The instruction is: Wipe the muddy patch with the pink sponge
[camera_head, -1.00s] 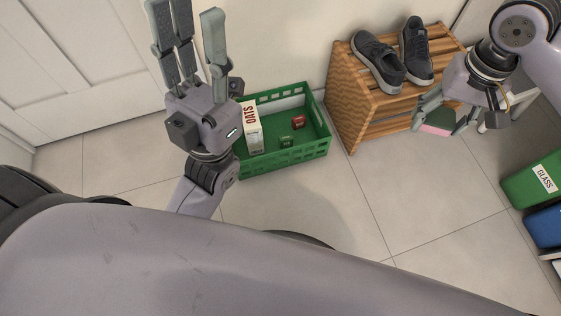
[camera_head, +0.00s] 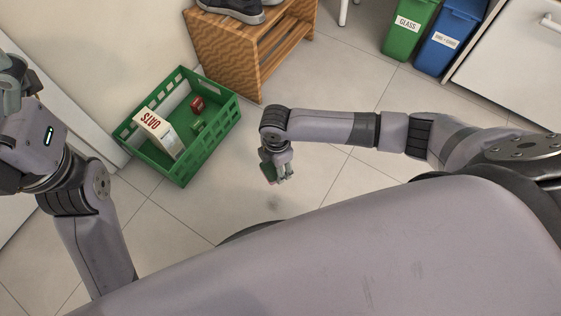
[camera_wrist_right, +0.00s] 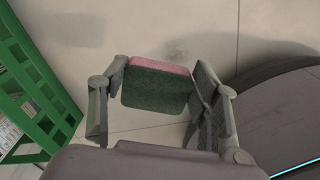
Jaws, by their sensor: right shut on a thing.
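The pink sponge (camera_wrist_right: 158,85) has a dark green scouring side. My right gripper (camera_head: 278,174) is shut on it, with a finger on each side in the right wrist view (camera_wrist_right: 160,92). The sponge also shows as a small dark green and pink edge in the head view (camera_head: 268,172). A faint dark smudge, the muddy patch (camera_head: 273,203), is on the floor tiles just below the gripper in the picture. It also shows behind the sponge in the wrist view (camera_wrist_right: 177,50). Sponge and floor look apart. My left gripper (camera_head: 14,82) is cut off at the left edge, its fingertips unclear.
A green crate (camera_head: 184,177) with an oats box (camera_head: 158,133) and small items stands left of my right gripper. A wooden shoe rack (camera_head: 225,55) is behind. Green (camera_head: 404,35) and blue (camera_head: 446,45) bins stand at the upper right. Floor around the patch is mostly clear.

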